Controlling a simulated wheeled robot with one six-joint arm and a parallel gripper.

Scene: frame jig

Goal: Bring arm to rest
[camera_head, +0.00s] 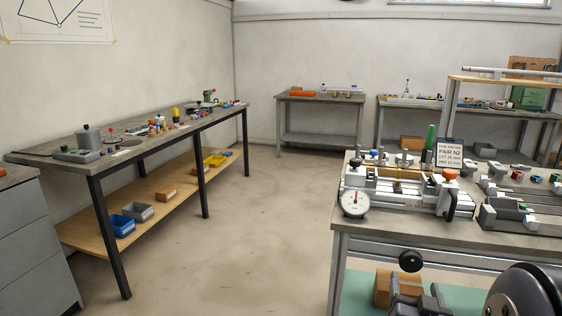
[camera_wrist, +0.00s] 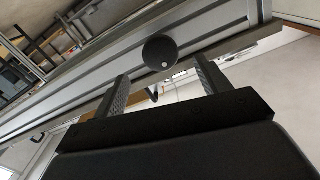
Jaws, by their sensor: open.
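My gripper (camera_head: 418,290) shows at the bottom of the head view, in front of the right-hand workbench (camera_head: 385,234) and below its top. In the wrist view my gripper (camera_wrist: 161,70) has its two ridged fingers spread wide apart, with nothing held between them. A round black knob (camera_head: 411,261) on the bench's front side lies beyond the fingers; it also shows in the wrist view (camera_wrist: 160,52). I cannot tell how far the fingers are from it. My dark, rounded arm link (camera_head: 525,292) fills the bottom right corner of the head view.
A long table (camera_head: 130,145) stands at left. The floor (camera_head: 245,225) between is clear.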

